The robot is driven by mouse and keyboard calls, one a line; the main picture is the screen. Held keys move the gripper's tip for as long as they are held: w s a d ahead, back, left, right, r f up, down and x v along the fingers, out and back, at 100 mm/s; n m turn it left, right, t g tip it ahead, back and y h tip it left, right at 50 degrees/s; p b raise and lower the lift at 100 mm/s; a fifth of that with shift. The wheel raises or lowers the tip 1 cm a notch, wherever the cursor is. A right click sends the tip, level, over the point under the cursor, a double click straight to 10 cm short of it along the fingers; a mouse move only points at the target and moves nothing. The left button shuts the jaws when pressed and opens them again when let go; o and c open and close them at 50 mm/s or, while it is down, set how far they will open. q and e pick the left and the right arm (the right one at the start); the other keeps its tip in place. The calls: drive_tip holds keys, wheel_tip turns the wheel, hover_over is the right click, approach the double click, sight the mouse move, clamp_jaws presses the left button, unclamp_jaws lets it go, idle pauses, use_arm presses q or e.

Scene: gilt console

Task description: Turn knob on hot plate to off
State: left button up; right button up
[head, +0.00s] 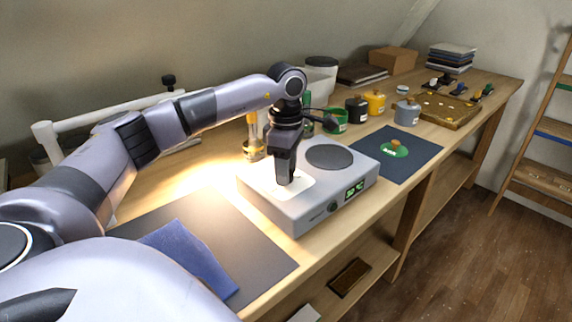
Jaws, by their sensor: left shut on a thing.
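The hot plate (286,211) is a grey box on the wooden bench, with a round dark heating disc (330,157) on its top. Its front face carries a dark knob (333,207) and, to the right of it, a small display (354,190) with green lit characters. My left gripper (286,182) points down over the left part of the hot plate's top, behind and left of the knob. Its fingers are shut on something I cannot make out. A bright white patch surrounds the fingertips. The knob's setting is too small to read. My right gripper is not in view.
A dark mat (217,222) with a folded blue cloth (190,258) lies left of the hot plate. A dark blue mat (400,168) with a green item (394,150) lies right. Several jars and a wooden tray (447,110) stand farther along. The bench front edge is close.

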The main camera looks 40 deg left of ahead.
use_arm(q)
drive_tip(key=n+p, duration=0.1)
drive_tip(key=n, duration=0.1)
drive_tip(key=shift+r+n, duration=0.15)
drive_tip(key=shift+n, duration=0.25)
drive_tip(key=n+p, duration=0.2)
drive_tip(key=n, duration=0.2)
drive_tip(key=shift+w, duration=0.1)
drive_tip(key=n+p, duration=0.2)
drive_tip(key=n, duration=0.3)
drive_tip(key=shift+a, duration=0.15)
drive_tip(key=shift+n, duration=0.3)
drive_tip(key=shift+w, duration=0.1)
drive_tip(key=o, duration=1.1)
drive_tip(key=shift+c, duration=0.2)
